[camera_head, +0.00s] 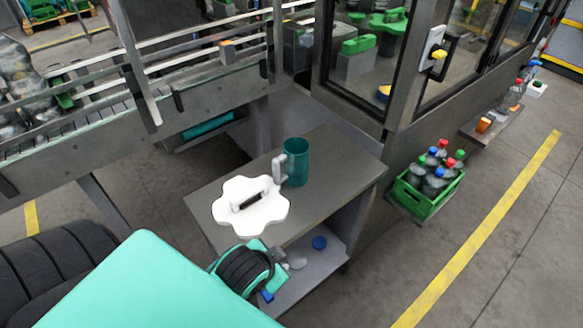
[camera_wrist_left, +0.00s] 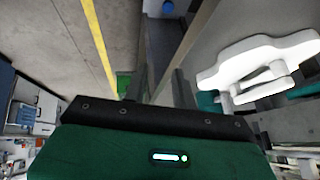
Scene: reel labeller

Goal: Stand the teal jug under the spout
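The teal jug (camera_head: 295,163) stands upright on a grey table (camera_head: 335,165) in the head view, its grey handle on the left side. A white flower-shaped piece with a raised handle (camera_head: 250,212) lies beside it, nearer to me; this white piece also shows at the right in the left wrist view (camera_wrist_left: 255,58). My left gripper (camera_wrist_left: 161,88) has its two fingers apart with nothing between them. In the head view my left wrist is low at the table's near edge, apart from the jug. My right gripper is not in view. I cannot make out a spout.
A lower shelf (camera_head: 318,268) under the table holds a blue cap (camera_head: 319,243) and small pale items. A green crate of bottles (camera_head: 428,185) is at the right. A glass-fronted machine (camera_head: 358,75) stands behind, a conveyor (camera_head: 190,90) at the left. The tabletop right of the jug is clear.

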